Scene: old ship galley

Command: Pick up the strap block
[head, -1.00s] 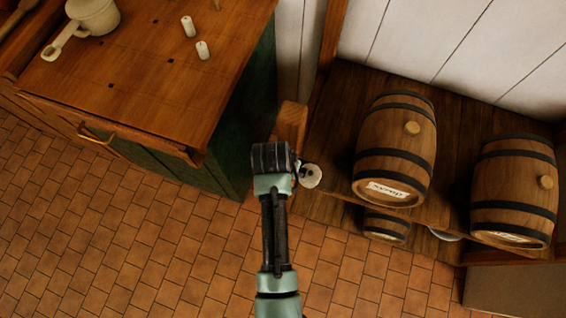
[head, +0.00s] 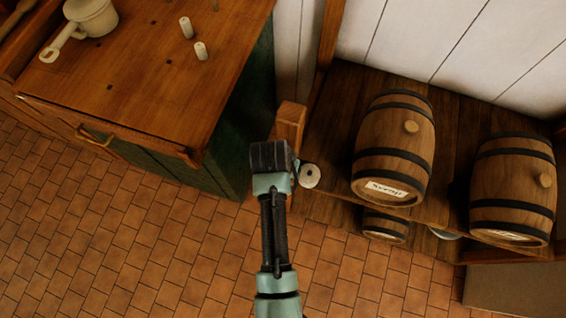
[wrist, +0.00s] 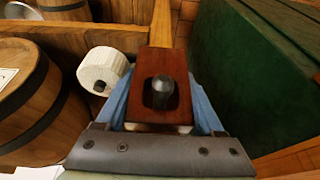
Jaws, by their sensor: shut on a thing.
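The strap block is a reddish-brown wooden block (wrist: 177,113) with a dark round pin standing out of its face. It sits between the blue fingers of my gripper (wrist: 161,100) in the wrist view. My gripper is shut on it, with a finger along each side. In the head view my dark wrist (head: 271,157) covers the fingers, and the block is hidden there. I cannot tell whether the block touches anything beneath it.
A white roll (head: 309,175) lies just beside my gripper; it also shows in the wrist view (wrist: 101,70). Barrels (head: 394,150) stand on the wooden shelf (head: 330,110) to the right. A green-sided cabinet (head: 232,150) stands close on the left. Tiled floor is open below.

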